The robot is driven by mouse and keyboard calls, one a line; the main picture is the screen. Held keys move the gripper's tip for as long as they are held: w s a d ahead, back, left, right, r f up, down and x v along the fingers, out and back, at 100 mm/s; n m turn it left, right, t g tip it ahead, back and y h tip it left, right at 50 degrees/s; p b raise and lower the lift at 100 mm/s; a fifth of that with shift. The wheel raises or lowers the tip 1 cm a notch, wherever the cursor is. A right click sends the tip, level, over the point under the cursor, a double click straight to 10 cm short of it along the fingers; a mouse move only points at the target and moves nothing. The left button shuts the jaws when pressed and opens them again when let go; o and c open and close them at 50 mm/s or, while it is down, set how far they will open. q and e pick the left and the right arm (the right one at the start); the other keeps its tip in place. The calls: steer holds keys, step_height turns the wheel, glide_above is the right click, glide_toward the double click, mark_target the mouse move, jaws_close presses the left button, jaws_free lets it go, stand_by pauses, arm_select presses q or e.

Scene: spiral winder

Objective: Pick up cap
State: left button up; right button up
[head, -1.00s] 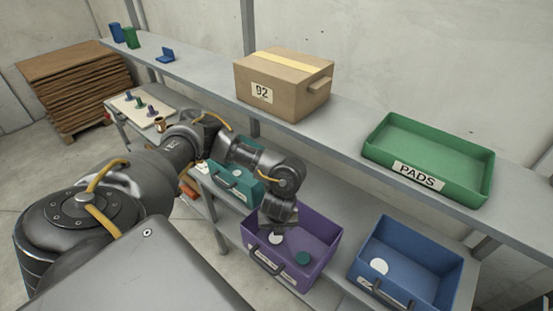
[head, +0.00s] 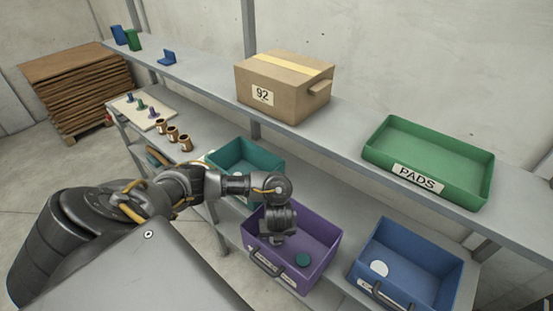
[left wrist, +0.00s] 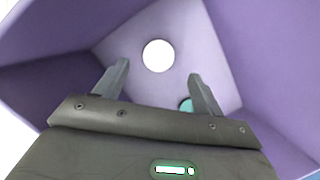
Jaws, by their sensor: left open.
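My left gripper (head: 277,238) points down into the purple bin (head: 318,236) on the lower shelf. In the left wrist view, its two fingers (left wrist: 158,72) are spread apart with nothing between them. A round white cap (left wrist: 158,56) lies on the bin floor, seen just beyond and between the fingertips. In the head view my gripper hides it. A teal cap (head: 303,259) lies in the same bin; in the left wrist view it shows partly behind the right finger (left wrist: 186,105). My right gripper is not in view.
A blue bin (head: 440,262) holding a white disc (head: 379,268) stands to the right. A teal bin (head: 268,158) stands to the left, also with a pale disc. Above, the upper shelf bears a cardboard box (head: 283,85) and a green PADS tray (head: 470,188).

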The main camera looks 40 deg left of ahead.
arm_select(q)
steer(key=shift+f, duration=0.1)
steer(key=b+x, duration=0.2)
steer(key=x, duration=0.2)
steer(key=shift+s+f, duration=0.1)
steer(key=shift+s, duration=0.1)
steer(key=shift+w+a+f, duration=0.15)
steer(key=shift+f, duration=0.4)
steer(key=shift+c, duration=0.4)
steer(key=c, duration=1)
